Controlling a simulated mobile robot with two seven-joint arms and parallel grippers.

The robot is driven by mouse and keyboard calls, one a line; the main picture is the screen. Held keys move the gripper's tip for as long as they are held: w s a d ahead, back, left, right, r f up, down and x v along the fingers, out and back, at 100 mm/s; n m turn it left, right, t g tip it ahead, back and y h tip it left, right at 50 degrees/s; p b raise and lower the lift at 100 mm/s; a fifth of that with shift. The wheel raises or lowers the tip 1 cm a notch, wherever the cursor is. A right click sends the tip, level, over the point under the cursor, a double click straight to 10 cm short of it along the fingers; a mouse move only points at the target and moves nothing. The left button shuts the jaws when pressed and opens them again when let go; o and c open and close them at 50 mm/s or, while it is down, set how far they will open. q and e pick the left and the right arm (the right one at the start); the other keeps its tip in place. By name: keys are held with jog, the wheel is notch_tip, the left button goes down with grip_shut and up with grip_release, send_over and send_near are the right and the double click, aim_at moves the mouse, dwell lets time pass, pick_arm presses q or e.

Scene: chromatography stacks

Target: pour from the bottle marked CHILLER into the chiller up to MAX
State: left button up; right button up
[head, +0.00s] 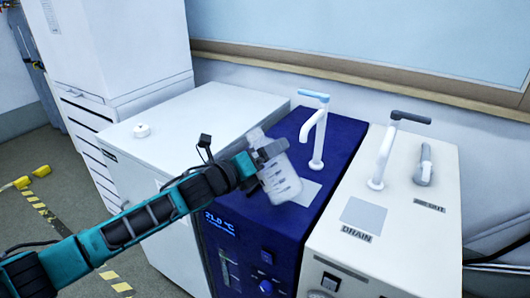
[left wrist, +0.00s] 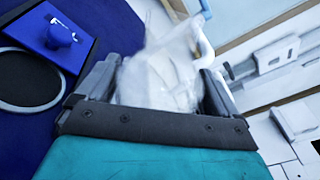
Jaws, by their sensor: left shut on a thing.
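The chiller (head: 268,232) is a dark blue unit with a 21.0 °C display on its front and a white tap on top. My left gripper (head: 267,160) is shut on a translucent bottle (head: 283,183) over the chiller's top. The bottle leans, its narrower end up and to the left, its wide body down and right. Its marking and liquid level cannot be read. In the left wrist view the bottle (left wrist: 160,75) sits blurred between the fingers. The MAX mark cannot be made out. My right gripper is not in view.
A white cabinet (head: 205,112) with a small white cap (head: 142,130) on it stands left of the chiller. A cream unit (head: 345,240) marked DRAIN, with its own tap, stands right. The left wrist view shows a blue knob (left wrist: 60,35) and a grey-rimmed dark round area (left wrist: 30,80).

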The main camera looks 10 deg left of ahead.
pick_arm(q)
jog(key=shift+r, duration=0.15)
jog(key=shift+d+f+n, duration=0.15)
jog(key=shift+f+n, duration=0.1)
jog(key=shift+n, duration=0.35)
jog(key=shift+s+f+n+p, duration=0.1)
jog(key=shift+f+n+p, duration=0.1)
jog(key=shift+n+p, duration=0.15)
jog(key=shift+f, duration=0.1)
jog(key=shift+f+n, duration=0.1)
jog(key=shift+n, duration=0.15)
jog(key=shift+f+n, duration=0.3)
jog(key=shift+n, duration=0.1)
jog(key=shift+f, duration=0.15)
jog(key=shift+f+n, duration=0.25)
jog(key=shift+n, duration=0.35)
